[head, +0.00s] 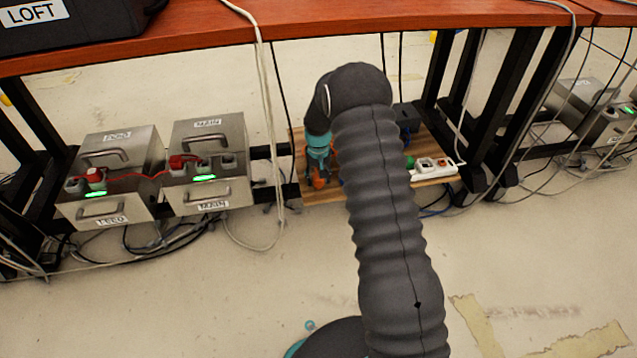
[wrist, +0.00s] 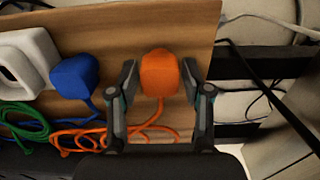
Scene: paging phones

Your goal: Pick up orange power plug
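The orange power plug (wrist: 160,73) lies on a wooden board (wrist: 120,22), with its orange cord (wrist: 140,130) looped below it in the wrist view. My gripper (wrist: 158,68) is open, with one finger on each side of the plug. Narrow gaps seem to show between the fingertips and the plug. In the head view my gripper (head: 318,168) reaches down over the left part of the board, with a bit of orange (head: 319,183) at its tips. My arm hides much of the board there.
A blue plug (wrist: 75,76), a green cord (wrist: 22,125) and a white socket piece (wrist: 28,60) lie left of the orange plug. A white power strip (head: 437,170) is at the board's right. Metal boxes (head: 110,150) stand left. A red-brown tabletop (head: 200,32) hangs above, with cables.

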